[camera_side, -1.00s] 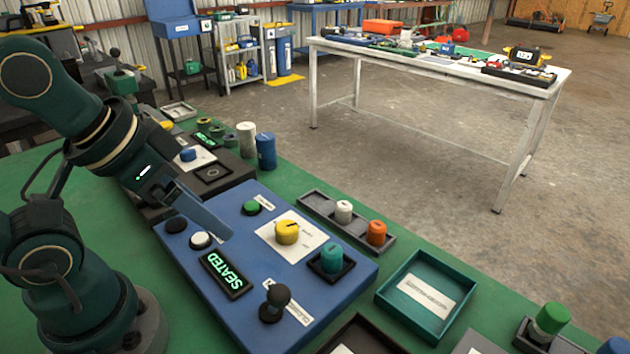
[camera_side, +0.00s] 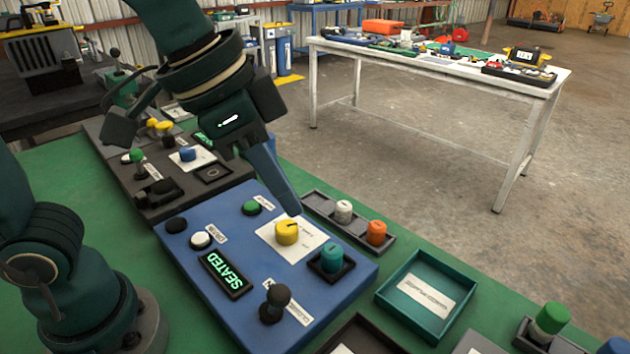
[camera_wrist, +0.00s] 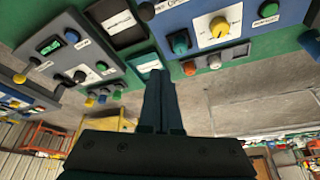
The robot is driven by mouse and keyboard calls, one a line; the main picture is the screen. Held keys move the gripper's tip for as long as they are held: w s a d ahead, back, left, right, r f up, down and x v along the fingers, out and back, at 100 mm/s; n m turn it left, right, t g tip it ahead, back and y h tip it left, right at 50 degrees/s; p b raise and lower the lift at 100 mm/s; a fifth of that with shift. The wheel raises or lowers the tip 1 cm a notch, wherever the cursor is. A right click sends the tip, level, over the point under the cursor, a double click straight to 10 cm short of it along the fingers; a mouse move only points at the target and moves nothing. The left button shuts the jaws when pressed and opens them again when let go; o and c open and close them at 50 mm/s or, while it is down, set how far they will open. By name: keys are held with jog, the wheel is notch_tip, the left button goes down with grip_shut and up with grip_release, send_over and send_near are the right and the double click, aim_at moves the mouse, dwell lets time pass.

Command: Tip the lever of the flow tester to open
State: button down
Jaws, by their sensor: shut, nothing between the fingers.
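A blue panel box (camera_side: 190,272) carries a lit display reading SEATED (camera_side: 225,274), and a black ball-topped lever (camera_side: 278,296) stands at its front, leaning slightly. I cannot read the label beside the lever, nor tell whether this box is the flow tester. My gripper (camera_side: 294,212) is shut and empty, pointing down near the yellow knob (camera_side: 287,233) on the white card, well behind the lever. I cannot tell whether it touches anything. In the wrist view the closed fingers (camera_wrist: 159,74) point toward panels, with a yellow knob (camera_wrist: 219,27) on a blue one.
A teal knob in a black holder (camera_side: 332,259) is on the box. A grey tray with white and orange knobs (camera_side: 364,239) lies behind it. A teal tray (camera_side: 454,287) is to the right. A dark panel (camera_side: 222,184) adjoins at the back left. Green mat is bare at left.

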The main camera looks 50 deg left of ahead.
aim_at(276, 302)
jog(key=shift+m+g, duration=0.5)
jog(key=shift+m, duration=0.1)
jog(key=shift+s+d+f, duration=0.15)
jog(key=shift+d+f, duration=0.3)
jog(key=shift+f, duration=1.35)
jog(key=shift+s+d+f, duration=0.2)
jog(key=shift+d+f, duration=0.2)
jog(key=shift+f, duration=1.4)
jog(key=shift+s+d+f, duration=0.15)
jog(key=shift+d+f, duration=0.3)
jog(key=shift+f, duration=1.35)
